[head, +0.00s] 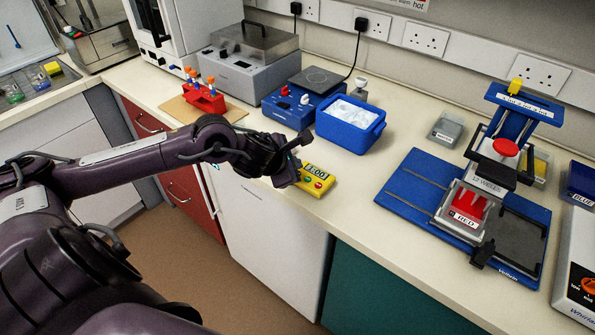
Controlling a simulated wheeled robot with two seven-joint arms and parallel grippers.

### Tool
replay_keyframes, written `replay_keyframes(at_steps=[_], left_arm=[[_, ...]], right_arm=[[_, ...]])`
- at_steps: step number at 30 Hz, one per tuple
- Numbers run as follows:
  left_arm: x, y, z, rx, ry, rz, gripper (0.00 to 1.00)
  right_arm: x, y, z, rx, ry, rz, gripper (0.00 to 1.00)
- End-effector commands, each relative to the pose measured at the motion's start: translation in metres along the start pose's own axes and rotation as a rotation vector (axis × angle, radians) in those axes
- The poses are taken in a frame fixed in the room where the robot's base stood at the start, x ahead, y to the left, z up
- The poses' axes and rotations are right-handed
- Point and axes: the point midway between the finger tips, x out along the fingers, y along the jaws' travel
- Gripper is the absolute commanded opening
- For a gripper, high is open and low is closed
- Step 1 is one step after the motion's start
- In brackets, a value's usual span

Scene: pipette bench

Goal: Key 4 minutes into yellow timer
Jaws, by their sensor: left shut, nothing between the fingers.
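The yellow timer (316,181) lies on the bench near its front edge, below the blue ice tub. Its display appears to read 3:00, though the left part is close to my gripper and partly hidden. A red button and a green button show on its face. My left gripper (292,172) is shut and empty, at the timer's left end and over part of it. I cannot tell whether the fingertips touch the timer. My right gripper is not in view.
A blue tub of ice (350,124) stands just behind the timer, with a blue hotplate-like device (290,108) to its left. A red rack (205,98) sits on a board further left. A blue press (420,190) stands right. Bench between timer and press is clear.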

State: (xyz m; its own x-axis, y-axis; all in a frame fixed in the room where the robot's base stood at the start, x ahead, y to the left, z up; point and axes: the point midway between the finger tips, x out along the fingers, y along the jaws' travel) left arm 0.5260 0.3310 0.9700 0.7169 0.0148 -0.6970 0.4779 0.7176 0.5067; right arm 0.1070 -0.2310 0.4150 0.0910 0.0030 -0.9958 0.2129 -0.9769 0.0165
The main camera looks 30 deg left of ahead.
Motion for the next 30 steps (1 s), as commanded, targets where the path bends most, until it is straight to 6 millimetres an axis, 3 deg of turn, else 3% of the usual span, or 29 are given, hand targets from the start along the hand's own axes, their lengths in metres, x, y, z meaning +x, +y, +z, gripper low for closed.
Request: replay_keyframes(at_steps=[19, 30], left_arm=[[-0.041, 0.030, 0.030, 0.001, -0.001, 0.001, 0.00], [-0.042, 0.030, 0.030, 0.000, 0.000, 0.000, 0.00]], right_arm=[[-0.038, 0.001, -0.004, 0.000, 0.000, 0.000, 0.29], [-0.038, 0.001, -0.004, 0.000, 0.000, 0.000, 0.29]])
